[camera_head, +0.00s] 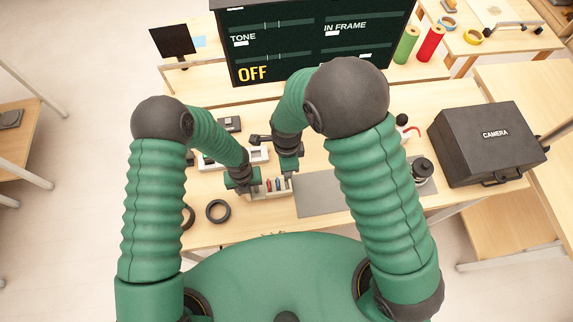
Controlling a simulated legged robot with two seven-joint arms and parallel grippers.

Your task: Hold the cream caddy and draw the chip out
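The small cream caddy (271,193) stands on the wooden bench in front of me. A few thin coloured chips (269,185) stand upright in it, red and blue ones among them. My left gripper (246,183) is at the caddy's left end and seems to touch or straddle its wall. My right gripper (288,171) points down over the caddy's right end, close to its top. Both grippers' fingertips are small and dark here, so I cannot tell whether they are open or shut. The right gripper partly hides the caddy's back right part.
A white tray (216,160) lies behind the caddy. A black ring (218,211) lies at left front, and a grey mat (318,194) to the right. A black camera case (488,145) sits farther right. A large screen reading OFF (310,42) stands behind.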

